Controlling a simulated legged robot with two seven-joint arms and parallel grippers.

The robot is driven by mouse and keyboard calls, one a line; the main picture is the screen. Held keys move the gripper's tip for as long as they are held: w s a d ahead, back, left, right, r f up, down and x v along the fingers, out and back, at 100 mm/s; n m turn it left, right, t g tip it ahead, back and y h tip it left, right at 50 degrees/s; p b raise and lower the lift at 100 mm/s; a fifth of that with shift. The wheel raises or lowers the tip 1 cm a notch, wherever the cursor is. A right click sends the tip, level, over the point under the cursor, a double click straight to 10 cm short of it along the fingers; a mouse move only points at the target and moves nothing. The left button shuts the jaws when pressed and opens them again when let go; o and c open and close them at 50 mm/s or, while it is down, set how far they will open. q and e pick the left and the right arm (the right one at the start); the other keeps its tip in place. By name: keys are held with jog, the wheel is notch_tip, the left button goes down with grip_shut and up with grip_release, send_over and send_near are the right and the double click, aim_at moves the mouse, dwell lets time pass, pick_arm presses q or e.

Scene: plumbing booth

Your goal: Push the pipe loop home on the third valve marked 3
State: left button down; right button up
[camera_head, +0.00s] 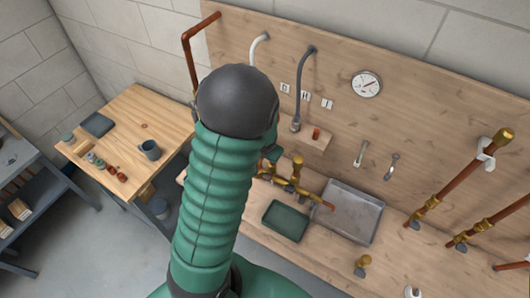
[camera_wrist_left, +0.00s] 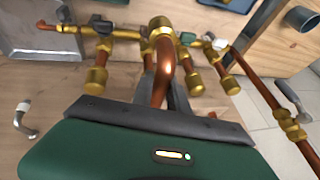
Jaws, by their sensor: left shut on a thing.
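My left gripper (camera_wrist_left: 165,95) is shut on the copper pipe loop (camera_wrist_left: 163,75), whose bend rises between the jaws in the left wrist view. The loop's far end meets or overlaps a large brass fitting (camera_wrist_left: 160,27); I cannot tell how deep it sits. A brass valve manifold (camera_wrist_left: 125,34) spreads behind it, with several brass stubs pointing toward me. In the head view the manifold (camera_head: 293,186) stands on the bench, partly hidden by my left arm, which also hides most of the gripper. No number 3 is readable on a valve. My right gripper is not in view.
A grey metal tray (camera_head: 352,212) and a dark green tray (camera_head: 285,221) lie beside the manifold. Copper risers (camera_head: 462,175) stand at the right. A grey spout (camera_head: 302,85) and a gauge (camera_head: 366,84) hang on the wooden panel. A small table (camera_head: 130,130) stands left.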

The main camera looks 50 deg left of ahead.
pick_arm(q)
jog(key=shift+f, duration=0.15)
jog(key=c, duration=1.2)
grip_release()
jog(key=shift+a, duration=0.1)
jog(key=v, duration=1.7)
jog(key=shift+p, duration=0.35)
jog(key=shift+w+f, duration=0.1)
jog(key=shift+w, duration=0.05)
